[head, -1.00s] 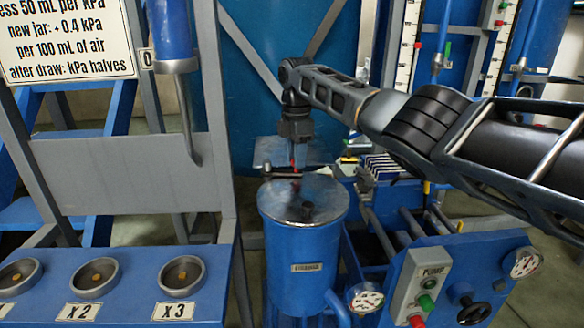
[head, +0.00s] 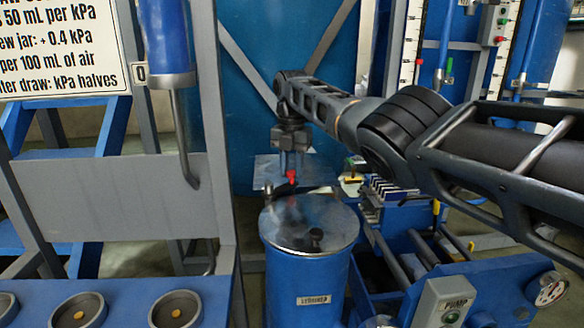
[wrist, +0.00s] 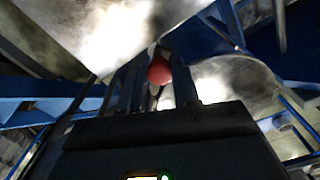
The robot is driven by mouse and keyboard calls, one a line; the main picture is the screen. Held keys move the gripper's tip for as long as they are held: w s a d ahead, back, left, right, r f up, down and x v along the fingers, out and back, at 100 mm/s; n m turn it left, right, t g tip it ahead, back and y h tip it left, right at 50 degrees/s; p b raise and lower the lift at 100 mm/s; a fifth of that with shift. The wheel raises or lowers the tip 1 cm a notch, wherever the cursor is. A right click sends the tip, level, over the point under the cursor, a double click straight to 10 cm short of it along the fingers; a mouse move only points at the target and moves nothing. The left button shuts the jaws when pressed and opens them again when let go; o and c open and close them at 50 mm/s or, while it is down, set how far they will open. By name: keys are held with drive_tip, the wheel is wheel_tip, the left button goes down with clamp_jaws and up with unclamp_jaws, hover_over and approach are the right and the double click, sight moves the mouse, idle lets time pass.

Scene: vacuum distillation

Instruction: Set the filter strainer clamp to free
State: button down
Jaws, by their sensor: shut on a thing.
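The filter strainer (head: 308,275) is a blue upright cylinder with a plate reading "STRAINER" and a shiny metal lid (head: 330,222). Its clamp shows as a dark bar (head: 318,190) above the lid's far side, with a red knob (head: 292,175). My gripper (head: 291,172) points down from above and is shut on the red knob. In the wrist view the red knob (wrist: 159,71) sits between my two fingers. The clamp's exact angle is hard to tell.
A blue pump cart (head: 480,275) with a gauge (head: 548,289) stands close to the right. A grey-panelled frame (head: 125,200) with a bench of round cups (head: 178,309) is at the left. A large blue tank (head: 240,100) stands behind.

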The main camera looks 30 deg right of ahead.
sight(290, 171)
drive_tip(key=shift+w+a+r+n, duration=0.1)
drive_tip(key=shift+w+n, duration=0.2)
idle(0.4)
drive_tip(key=c, duration=0.8)
unclamp_jaws()
drive_tip(key=shift+r, duration=0.1)
wheel_tip(290, 171, up, 8)
drive_tip(key=shift+f, duration=0.25)
